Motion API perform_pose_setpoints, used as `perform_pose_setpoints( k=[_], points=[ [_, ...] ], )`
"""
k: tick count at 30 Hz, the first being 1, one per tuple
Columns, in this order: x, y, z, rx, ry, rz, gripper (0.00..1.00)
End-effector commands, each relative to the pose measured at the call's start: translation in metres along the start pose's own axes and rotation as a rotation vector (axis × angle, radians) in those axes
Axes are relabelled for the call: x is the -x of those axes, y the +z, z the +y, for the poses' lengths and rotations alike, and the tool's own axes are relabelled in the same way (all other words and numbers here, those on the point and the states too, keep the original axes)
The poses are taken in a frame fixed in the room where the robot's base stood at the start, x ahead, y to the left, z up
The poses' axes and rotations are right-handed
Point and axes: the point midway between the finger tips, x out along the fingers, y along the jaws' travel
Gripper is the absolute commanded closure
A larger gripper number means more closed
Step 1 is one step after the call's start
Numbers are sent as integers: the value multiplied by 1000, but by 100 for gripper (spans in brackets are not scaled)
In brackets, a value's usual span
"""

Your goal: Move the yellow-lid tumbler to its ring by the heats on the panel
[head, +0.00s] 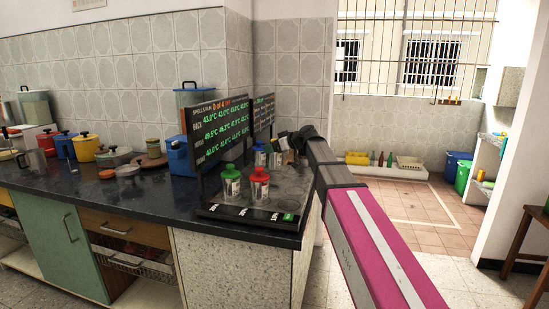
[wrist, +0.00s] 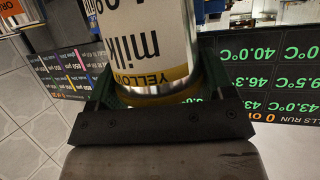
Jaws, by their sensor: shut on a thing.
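The yellow-lid tumbler (wrist: 140,35) fills the top of the wrist view. Its white label reads "milk" and a yellow band reads "YELLOW", both upside down; its lid cannot be made out. My gripper (wrist: 160,90) is shut on it, with a finger on each side. In the head view my gripper (head: 290,143) is over the counter's right end, by the panel's right edge, and the held tumbler is mostly hidden there. The black panel (head: 220,132) stands on the counter with rows of green temperatures. Faint ring marks show near the counter's front; their labels are too small to read.
A second panel (head: 263,115) is further back. Pots and containers crowd the counter's left; its front right has some free room.

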Motion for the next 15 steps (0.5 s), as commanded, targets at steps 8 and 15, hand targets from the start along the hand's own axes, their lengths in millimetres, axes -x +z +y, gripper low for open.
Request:
perform_pose_setpoints(
  k=[8,15],
  points=[
    [-5,17,4,-2,-1,0,63],
    [-15,41,4,-1,0,0,63]
  ],
)
